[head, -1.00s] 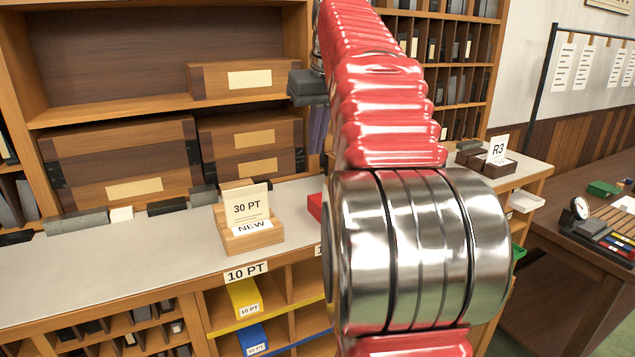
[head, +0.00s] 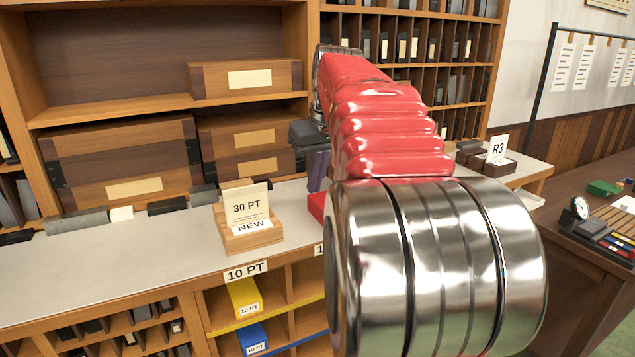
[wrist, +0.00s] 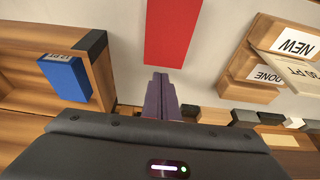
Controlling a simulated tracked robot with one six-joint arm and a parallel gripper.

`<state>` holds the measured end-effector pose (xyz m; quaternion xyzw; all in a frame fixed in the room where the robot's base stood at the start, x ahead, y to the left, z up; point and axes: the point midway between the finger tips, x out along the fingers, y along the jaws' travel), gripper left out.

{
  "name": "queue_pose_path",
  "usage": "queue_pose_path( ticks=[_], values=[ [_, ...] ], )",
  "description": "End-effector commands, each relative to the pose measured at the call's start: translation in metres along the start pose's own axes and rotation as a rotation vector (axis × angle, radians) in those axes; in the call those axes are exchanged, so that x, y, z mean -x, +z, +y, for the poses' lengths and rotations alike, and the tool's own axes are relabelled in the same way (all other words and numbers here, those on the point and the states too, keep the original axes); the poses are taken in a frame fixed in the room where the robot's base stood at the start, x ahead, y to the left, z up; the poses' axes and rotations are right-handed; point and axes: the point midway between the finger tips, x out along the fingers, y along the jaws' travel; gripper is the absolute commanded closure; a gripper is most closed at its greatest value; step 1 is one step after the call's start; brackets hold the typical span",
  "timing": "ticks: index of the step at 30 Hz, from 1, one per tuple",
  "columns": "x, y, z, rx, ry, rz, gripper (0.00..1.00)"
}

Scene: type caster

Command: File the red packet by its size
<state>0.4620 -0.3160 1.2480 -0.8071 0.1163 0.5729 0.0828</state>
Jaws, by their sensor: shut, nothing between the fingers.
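The red packet (head: 316,206) lies on the counter, mostly hidden behind my arm in the head view. In the wrist view the red packet (wrist: 173,35) shows as a plain red block just beyond my fingertips. My gripper (wrist: 160,78) has its purple fingers shut together and empty; in the head view the fingers (head: 318,170) point down above the counter by the packet. I cannot tell whether they touch it. A card holder (head: 250,232) with cards reading "30 PT" and "NEW" stands left of the packet. A "10 PT" label (head: 246,271) marks the counter edge.
Below the counter, cubbies hold a yellow packet (head: 244,297) and a blue packet (head: 252,338), both labelled 10 PT. Wooden boxes (head: 120,165) fill the shelf behind. A tray marked R3 (head: 492,165) stands to the right. The left counter front is clear.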

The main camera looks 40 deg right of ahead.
Motion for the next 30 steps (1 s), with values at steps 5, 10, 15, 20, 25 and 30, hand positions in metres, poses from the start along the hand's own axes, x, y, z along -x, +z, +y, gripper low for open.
queue_pose_path(
  ticks=[5, 10, 15, 20, 25, 30],
  values=[
    [0.004, 0.01, 0.0, 0.0, 0.0, 0.001, 1.0],
    [0.004, 0.012, 0.0, 0.0, 0.0, 0.0, 1.0],
    [0.004, 0.011, 0.0, 0.0, 0.0, 0.0, 1.0],
    [0.006, 0.016, 0.001, -0.002, 0.001, 0.0, 1.0],
    [0.011, 0.031, 0.0, -0.002, 0.001, 0.0, 1.0],
    [0.018, 0.049, 0.001, -0.002, 0.001, 0.0, 1.0]
  ],
)
